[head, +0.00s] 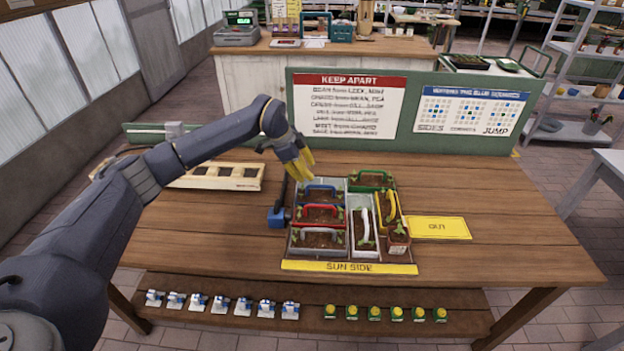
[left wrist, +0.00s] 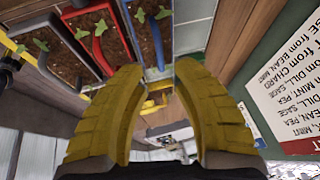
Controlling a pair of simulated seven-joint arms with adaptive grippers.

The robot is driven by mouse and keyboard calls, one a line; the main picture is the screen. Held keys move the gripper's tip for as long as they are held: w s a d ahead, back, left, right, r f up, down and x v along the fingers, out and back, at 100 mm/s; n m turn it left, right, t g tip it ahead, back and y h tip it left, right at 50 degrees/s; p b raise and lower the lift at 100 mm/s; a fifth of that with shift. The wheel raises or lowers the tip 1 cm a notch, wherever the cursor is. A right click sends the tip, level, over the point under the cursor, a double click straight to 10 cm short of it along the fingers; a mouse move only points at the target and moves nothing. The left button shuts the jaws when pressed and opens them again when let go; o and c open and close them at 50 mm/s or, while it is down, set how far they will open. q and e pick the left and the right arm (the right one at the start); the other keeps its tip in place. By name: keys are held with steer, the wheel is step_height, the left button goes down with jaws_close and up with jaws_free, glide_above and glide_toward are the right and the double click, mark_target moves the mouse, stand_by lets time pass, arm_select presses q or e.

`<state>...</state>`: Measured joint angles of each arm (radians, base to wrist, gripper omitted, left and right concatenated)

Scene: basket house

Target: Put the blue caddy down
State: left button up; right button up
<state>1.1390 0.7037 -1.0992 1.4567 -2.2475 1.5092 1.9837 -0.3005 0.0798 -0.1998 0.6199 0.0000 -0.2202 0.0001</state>
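The blue caddy (head: 320,186) sits in the back-left place of the grey tray (head: 286,245) on the table, with soil, a seedling and a blue handle. In the left wrist view the blue caddy (left wrist: 151,30) is at the top, past the fingertips. My left gripper (head: 300,168) is above the tray's back-left corner, by the blue caddy. Its yellow fingers (left wrist: 153,75) are apart with nothing between them. My right gripper is not in view.
Red (head: 319,214), grey (head: 317,238), white (head: 364,232), yellow (head: 389,208) and green (head: 371,179) caddies and a small pot (head: 398,238) share the tray. A sign board (head: 450,142) stands behind. A yellow OUT mat (head: 438,228) lies right. Table is clear at far right.

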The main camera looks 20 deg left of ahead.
arm_select(q)
steer(key=shift+v, duration=1.85)
